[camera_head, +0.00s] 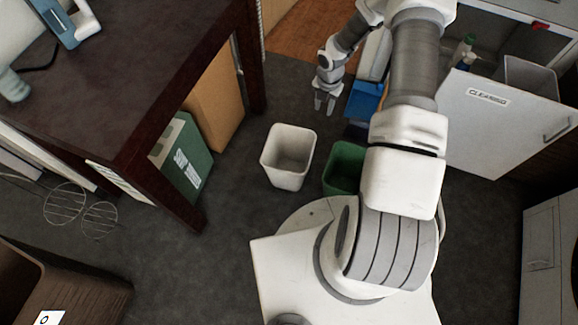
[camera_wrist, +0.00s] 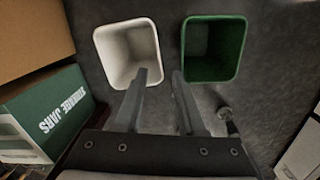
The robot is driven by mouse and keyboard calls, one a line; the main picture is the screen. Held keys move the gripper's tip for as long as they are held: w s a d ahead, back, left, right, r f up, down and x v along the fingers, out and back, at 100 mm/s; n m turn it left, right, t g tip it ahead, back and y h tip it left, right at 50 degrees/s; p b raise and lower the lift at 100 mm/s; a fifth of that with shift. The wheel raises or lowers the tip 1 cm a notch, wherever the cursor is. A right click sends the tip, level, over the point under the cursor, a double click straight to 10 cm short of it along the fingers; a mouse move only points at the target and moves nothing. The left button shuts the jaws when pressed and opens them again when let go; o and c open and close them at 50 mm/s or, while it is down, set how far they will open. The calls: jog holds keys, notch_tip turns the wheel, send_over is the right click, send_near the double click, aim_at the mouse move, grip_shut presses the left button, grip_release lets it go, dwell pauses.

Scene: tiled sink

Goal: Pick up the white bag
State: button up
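I cannot make out a clear white bag in either view. A pale upright object (camera_head: 375,54), partly hidden by my arm, stands behind a blue item; I cannot tell whether it is a bag. My gripper (camera_head: 325,103) hangs fingers-down above the dark floor, beyond the white bin. In the wrist view its two fingers (camera_wrist: 160,75) are apart with nothing between them. They overlap the near edge of the white bin (camera_wrist: 128,50) and point towards the gap beside the green bin (camera_wrist: 214,48). Both bins look empty.
The white bin (camera_head: 288,156) and green bin (camera_head: 343,167) stand near my base. A dark table (camera_head: 120,80) is at left, with a green storage box (camera_head: 184,160) and cardboard box (camera_head: 216,98) beneath. An open white cabinet door (camera_head: 497,125) is at right. Some dark floor is clear.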

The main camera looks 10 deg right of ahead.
jog(key=a+f+n+b, duration=0.1)
jog(key=f+b, duration=0.1)
jog(key=f, duration=0.5)
jog(key=s+f+n+b, duration=0.1)
jog(key=f+b, duration=0.1)
jog(key=f, duration=0.6)
jog(key=a+f+n+y+b, duration=0.1)
jog(key=f+b, duration=0.1)
jog(key=f, duration=0.6)
jog(key=shift+s+a+f, duration=0.1)
jog(key=shift+s+a, duration=0.2)
jog(key=f+b, duration=0.1)
jog(key=f, duration=0.1)
jog(key=f+b, duration=0.2)
jog(key=f, duration=0.1)
jog(key=shift+s+a+f, duration=0.15)
jog(key=shift+a, duration=0.05)
grip_shut()
